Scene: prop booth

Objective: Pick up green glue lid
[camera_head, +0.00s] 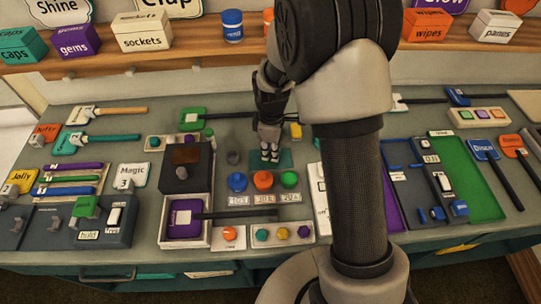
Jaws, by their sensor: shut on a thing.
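My gripper (269,158) points down near the middle of the table. Its fingertips meet a dark green flat piece (285,157), which looks like the green glue lid. The fingers cover part of it, and its label, if any, cannot be read. The fingers look close together and shut on it. I cannot tell whether the piece is clear of the table.
Round blue (237,182), orange (263,180) and green (289,179) pieces stand just in front of the gripper. A dark box with a knob (186,170) is to the left. A shelf (150,58) with boxes runs behind. My arm hides the table's right middle.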

